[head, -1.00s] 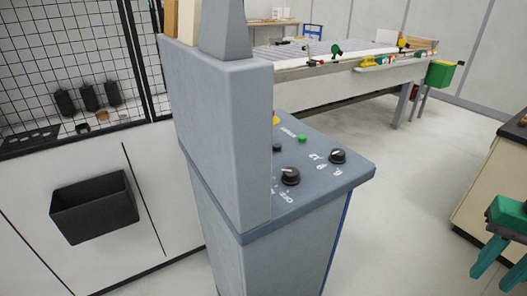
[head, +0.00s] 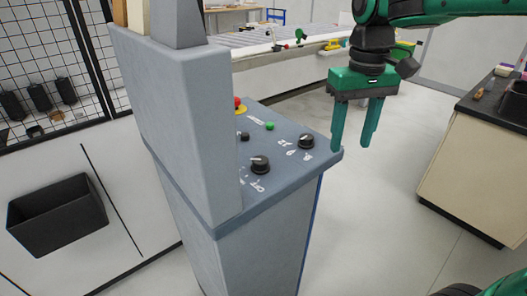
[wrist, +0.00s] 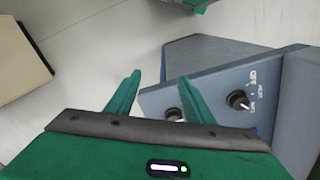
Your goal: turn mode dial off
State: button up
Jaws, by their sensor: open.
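The grey control panel (head: 285,165) has two black dials with white pointer marks. The dial near the tall housing (head: 260,164) has small white lettering beside it; in the wrist view this dial (wrist: 238,100) has lettering that appears to include OFF. The other dial (head: 306,140) sits near the panel's right edge, with white icons; in the wrist view it (wrist: 173,114) is partly hidden by a finger. My green gripper (head: 352,146) is open and empty, fingers down, just right of the panel's edge in the head view. In the wrist view my gripper (wrist: 160,77) points toward the panel.
A red and yellow emergency button (head: 239,105), a green button (head: 269,126) and a small black knob (head: 245,136) are on the panel. The tall grey housing (head: 185,130) hides its left side. A cabinet (head: 470,160) stands right; the floor between is clear.

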aim_at(260, 159)
jog(key=w+a+r+n, duration=0.1)
jog(key=a+r+n, duration=0.2)
jog(key=a, duration=0.7)
jog(key=w+a+r+n, duration=0.2)
jog(key=a+r, duration=0.1)
jog(key=a, duration=0.6)
jog(key=f, duration=1.1)
jog(key=shift+s+a, duration=0.15)
jog(key=shift+s, duration=0.05)
